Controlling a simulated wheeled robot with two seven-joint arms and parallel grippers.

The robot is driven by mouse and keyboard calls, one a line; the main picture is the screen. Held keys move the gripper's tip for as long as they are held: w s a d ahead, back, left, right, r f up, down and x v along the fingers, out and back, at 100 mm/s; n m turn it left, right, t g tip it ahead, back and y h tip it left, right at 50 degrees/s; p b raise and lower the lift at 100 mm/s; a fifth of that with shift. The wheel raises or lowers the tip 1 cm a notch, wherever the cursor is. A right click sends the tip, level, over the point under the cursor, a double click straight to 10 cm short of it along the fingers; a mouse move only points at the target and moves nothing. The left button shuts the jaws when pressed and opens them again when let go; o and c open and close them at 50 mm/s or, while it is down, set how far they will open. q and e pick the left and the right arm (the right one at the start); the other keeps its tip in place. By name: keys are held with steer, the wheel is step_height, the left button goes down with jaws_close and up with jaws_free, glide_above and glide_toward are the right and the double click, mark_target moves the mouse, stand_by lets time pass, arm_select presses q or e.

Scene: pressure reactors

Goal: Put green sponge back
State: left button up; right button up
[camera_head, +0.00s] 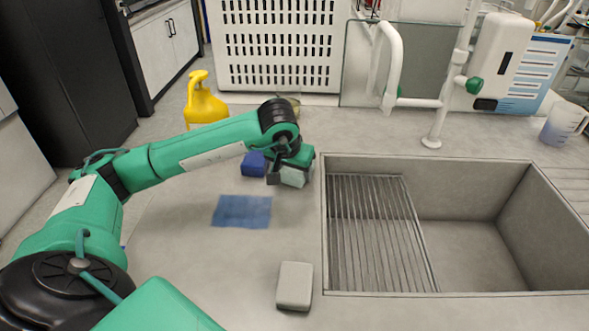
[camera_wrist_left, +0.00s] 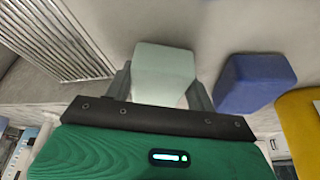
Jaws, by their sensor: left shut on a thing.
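The pale green sponge (camera_head: 293,177) is between the fingers of my left gripper (camera_head: 288,180), over the counter just left of the sink. In the left wrist view the sponge (camera_wrist_left: 163,72) is a pale block with a finger of my left gripper (camera_wrist_left: 160,92) on each side, shut on it. I cannot tell whether its underside touches the counter. A dark blue sponge (camera_head: 254,164) is just left of the gripper; it also shows in the left wrist view (camera_wrist_left: 253,82). My right gripper is not in view.
A flat blue cloth (camera_head: 241,211) lies on the counter. A grey-white block (camera_head: 295,285) lies nearer, left of the sink (camera_head: 460,212) with its rack (camera_head: 378,230). A yellow bottle (camera_head: 203,104) stands at the back left. A faucet (camera_head: 390,65) rises behind the sink.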

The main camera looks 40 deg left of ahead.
arm_select(q)
steer(key=shift+f, duration=0.1)
steer(key=o, duration=0.9)
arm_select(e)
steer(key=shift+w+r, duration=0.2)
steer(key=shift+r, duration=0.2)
arm_select(q)
steer(key=shift+r, duration=0.4)
steer(key=v, duration=1.1)
steer(key=shift+s+d+r, duration=0.1)
steer(key=shift+s+r, duration=0.1)
steer(key=shift+r, duration=0.05)
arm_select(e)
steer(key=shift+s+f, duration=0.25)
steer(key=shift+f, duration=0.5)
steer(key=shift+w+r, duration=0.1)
